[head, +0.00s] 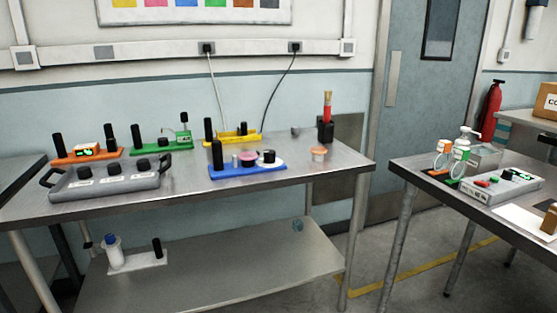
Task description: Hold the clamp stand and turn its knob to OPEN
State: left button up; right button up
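No label reading clamp stand or OPEN is legible, so I cannot tell for sure which module is the clamp stand. A blue module (248,171) near the table's front edge has a black upright handle (217,155), a pink round part and a black knob (269,156) on a white disc. Behind it are a yellow module (238,138), a green module (163,146) and an orange module (72,157), each with a black upright post. Neither of my grippers is in view.
A grey box (108,184) with three black knobs sits at the table's left front. A black holder (325,130) and a small orange-topped cup (318,154) stand at the right. A white module (138,260) is on the lower shelf. A second table (425,172) stands right, across a floor gap.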

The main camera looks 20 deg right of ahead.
aim_at(269, 155)
jog(key=z, duration=0.8)
jog(key=i, duration=1.75)
jog(key=u, duration=0.4)
